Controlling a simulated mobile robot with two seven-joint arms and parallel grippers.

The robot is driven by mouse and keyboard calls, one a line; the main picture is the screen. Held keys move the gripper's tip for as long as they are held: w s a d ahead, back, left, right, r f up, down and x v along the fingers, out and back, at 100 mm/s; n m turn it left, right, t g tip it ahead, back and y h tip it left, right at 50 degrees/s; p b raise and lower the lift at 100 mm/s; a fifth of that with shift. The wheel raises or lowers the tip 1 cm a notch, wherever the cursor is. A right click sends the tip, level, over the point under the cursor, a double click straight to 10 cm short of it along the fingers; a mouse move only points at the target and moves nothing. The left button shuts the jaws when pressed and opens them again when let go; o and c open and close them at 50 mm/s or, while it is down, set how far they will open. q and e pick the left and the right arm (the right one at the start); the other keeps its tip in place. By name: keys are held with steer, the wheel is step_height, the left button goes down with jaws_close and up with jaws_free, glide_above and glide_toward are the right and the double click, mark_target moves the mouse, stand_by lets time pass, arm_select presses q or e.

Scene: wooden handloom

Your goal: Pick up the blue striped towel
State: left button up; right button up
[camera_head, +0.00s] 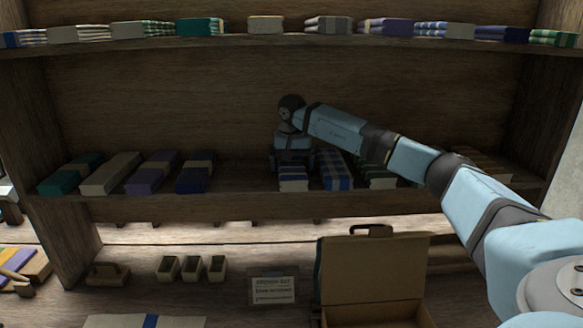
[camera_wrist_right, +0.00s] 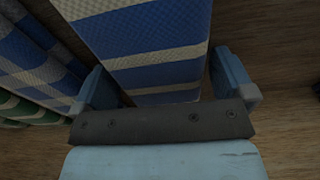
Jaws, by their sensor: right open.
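The blue striped towel (camera_head: 294,184), with broad blue and white bands, lies on the middle shelf (camera_head: 240,204). My right gripper (camera_head: 292,162) points down over it in the head view. In the right wrist view the striped towel (camera_wrist_right: 155,55) runs between the two parted fingers of the gripper (camera_wrist_right: 162,82). The gripper is open, with one finger on each side of the towel and no visible grip on it. Its palm hides the towel's near end there. My left gripper is not in view.
A blue checked towel (camera_head: 337,170) lies close beside the striped one, and a green striped towel (camera_head: 377,178) is beyond it. A dark blue folded cloth (camera_head: 196,177) lies to the left, with bare shelf between.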

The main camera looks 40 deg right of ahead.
steer(key=shift+c, duration=0.5)
steer(key=c, duration=0.8)
